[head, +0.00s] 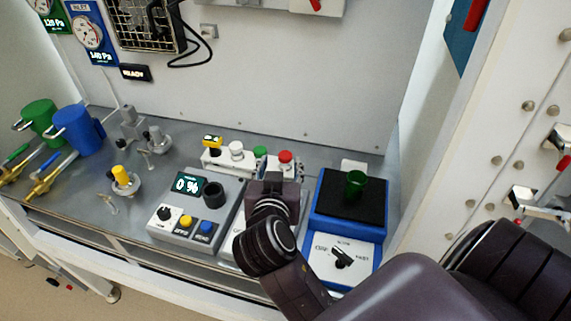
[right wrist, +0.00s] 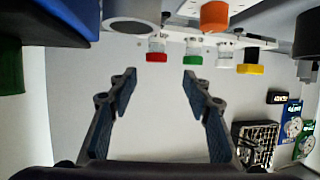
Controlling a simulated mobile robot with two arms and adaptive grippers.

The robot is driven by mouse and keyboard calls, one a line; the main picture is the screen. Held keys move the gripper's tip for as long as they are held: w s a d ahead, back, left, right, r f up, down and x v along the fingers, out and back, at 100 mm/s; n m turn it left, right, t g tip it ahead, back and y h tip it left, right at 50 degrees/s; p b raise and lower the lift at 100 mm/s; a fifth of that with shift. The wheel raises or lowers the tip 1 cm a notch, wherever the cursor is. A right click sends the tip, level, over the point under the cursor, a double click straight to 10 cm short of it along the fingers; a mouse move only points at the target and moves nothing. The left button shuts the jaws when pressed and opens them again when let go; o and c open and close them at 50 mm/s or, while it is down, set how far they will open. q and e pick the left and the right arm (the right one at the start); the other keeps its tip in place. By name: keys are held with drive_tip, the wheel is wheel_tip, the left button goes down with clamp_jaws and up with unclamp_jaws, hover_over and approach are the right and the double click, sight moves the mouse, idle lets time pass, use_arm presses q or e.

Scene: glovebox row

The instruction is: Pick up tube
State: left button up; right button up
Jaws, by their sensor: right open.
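Several capped tubes stand in a white rack (head: 222,162) at the back of the bench. In the head view their caps are yellow (head: 212,141), white (head: 236,148), green (head: 260,152) and red (head: 285,156). The right wrist view shows them upside down: red (right wrist: 157,57), green (right wrist: 193,61), white (right wrist: 224,60) and yellow (right wrist: 250,68). An orange cap (right wrist: 214,16) also shows there, nearer to the camera. My right gripper (right wrist: 160,85) is open, with nothing between its fingers. In the head view its wrist covers the bench in front of the rack. My left gripper is not in view.
A grey device reading 0 % (head: 187,187) stands left of my right wrist. Blue (head: 77,130) and green (head: 41,117) cylinders stand far left.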

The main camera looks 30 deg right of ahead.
sight(285, 157)
drive_tip(key=shift+w+d+f, duration=0.15)
drive_tip(key=shift+w+d, duration=0.3)
drive_tip(key=shift+d, duration=0.1)
drive_tip(key=x, duration=0.1)
drive_tip(key=p+x, duration=0.1)
drive_tip(key=x, duration=0.1)
drive_tip(key=f+x, duration=0.1)
drive_tip(key=x, duration=0.1)
drive_tip(key=shift+s+p, duration=0.3)
drive_tip(key=shift+p, duration=0.1)
drive_tip(key=c, duration=1.1)
